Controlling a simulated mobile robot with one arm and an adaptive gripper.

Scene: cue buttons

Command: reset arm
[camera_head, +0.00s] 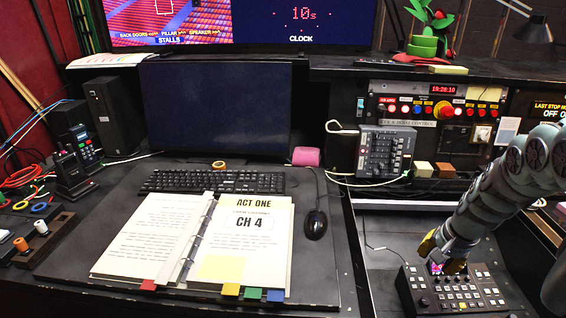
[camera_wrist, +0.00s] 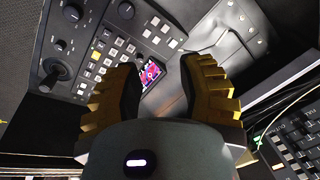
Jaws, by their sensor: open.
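My arm comes in from the right in the head view, and my gripper (camera_head: 436,250) hangs over the left part of a black button console (camera_head: 460,292). In the wrist view the two yellow-and-black fingers of my gripper (camera_wrist: 160,75) stand apart with nothing between them. The console also shows beyond them in the wrist view (camera_wrist: 85,45), with knobs, rows of keys and a small lit screen (camera_wrist: 151,73). I cannot tell whether the fingertips touch the console.
A desk at the left holds an open binder (camera_head: 150,235), a keyboard (camera_head: 212,181), a mouse (camera_head: 316,224) and a dark monitor (camera_head: 217,108). A small mixer (camera_head: 386,150) with cables stands behind the console. A button panel (camera_head: 435,110) and a potted plant (camera_head: 426,30) are at the back.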

